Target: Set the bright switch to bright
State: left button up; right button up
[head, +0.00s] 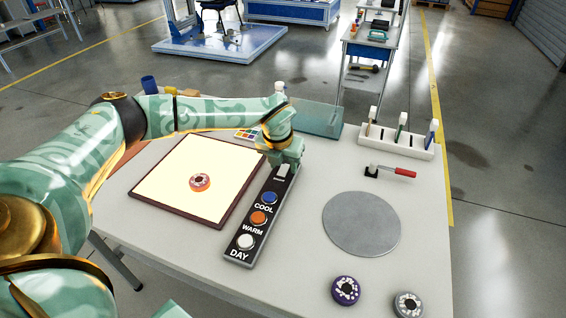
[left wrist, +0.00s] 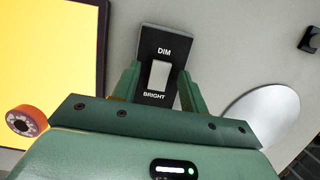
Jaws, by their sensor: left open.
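The control panel (head: 256,222) is a long black strip on the table with COOL, WARM and DAY buttons. Its white rocker switch (head: 283,171) is at the far end, partly hidden by my gripper. In the left wrist view the rocker (left wrist: 159,75) sits between the labels DIM and BRIGHT; which end is pressed I cannot tell. My left gripper (head: 287,160) is open above this end. In the left wrist view its green fingers (left wrist: 158,88) stand on either side of the panel end, with nothing held. My right gripper is not in view.
A lit pale-yellow light board (head: 165,185) with an orange-and-white round piece (head: 200,182) lies left of the panel. To the right are a grey disc (head: 361,224), a red-handled tool (head: 398,172) and a white rack (head: 396,141). Two round pieces (head: 345,290) (head: 408,304) sit at the near edge.

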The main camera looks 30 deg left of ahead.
pick_arm(q)
jog(key=p+v, duration=0.4)
jog(key=v, duration=1.2)
jog(key=shift+d+r, duration=0.1)
jog(key=shift+r, duration=0.05)
